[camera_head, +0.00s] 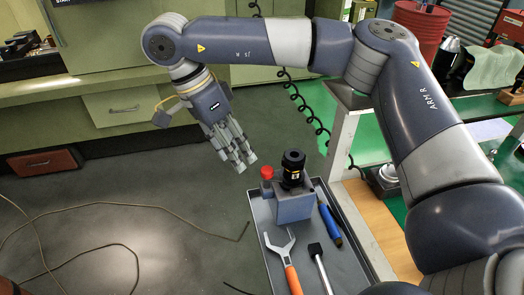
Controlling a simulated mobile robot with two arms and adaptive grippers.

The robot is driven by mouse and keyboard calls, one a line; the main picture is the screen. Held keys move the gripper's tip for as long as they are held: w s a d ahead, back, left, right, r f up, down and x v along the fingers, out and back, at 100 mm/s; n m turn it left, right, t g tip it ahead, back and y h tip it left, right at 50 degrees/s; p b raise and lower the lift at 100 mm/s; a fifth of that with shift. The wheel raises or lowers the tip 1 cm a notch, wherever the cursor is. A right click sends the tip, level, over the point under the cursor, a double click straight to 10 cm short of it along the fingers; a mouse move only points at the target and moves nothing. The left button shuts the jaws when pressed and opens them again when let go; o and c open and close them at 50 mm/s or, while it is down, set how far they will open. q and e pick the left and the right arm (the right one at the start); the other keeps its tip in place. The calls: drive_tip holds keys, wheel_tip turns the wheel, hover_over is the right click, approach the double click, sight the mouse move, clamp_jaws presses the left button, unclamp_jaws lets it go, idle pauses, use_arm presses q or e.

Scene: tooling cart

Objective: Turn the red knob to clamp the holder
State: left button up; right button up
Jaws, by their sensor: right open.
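The red knob (267,172) sticks up at the left side of a grey block (293,206) on the cart tray. My left gripper is not in view.
The grey tray (257,213) also holds an orange-handled wrench (290,272), a black-headed tool (317,254) and a blue-handled tool (329,224). A coiled black cable (300,103) hangs behind. Green cabinets (115,106) stand at the back left. Loose cables lie on the floor.

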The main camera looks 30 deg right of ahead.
sight(266, 169)
drive_tip(key=d+f+m+h+p, duration=0.1)
drive_tip(key=d+f+p, duration=0.1)
drive_tip(key=d+f+m+h+p, duration=0.1)
drive_tip(key=f+m+h+p, duration=0.1)
drive_tip(key=d+f+m+h+p, duration=0.2)
drive_tip(key=f, duration=0.1)
drive_tip(key=shift+d, duration=0.35)
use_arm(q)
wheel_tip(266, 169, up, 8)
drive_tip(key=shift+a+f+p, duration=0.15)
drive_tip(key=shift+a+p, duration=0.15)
use_arm(e)
drive_tip(key=shift+s+d+f, duration=0.2)
drive_tip(key=shift+d+f, duration=0.2)
drive_tip(key=shift+f, duration=0.1)
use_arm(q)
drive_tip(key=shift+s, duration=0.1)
use_arm(e)
drive_tip(key=c, duration=1)
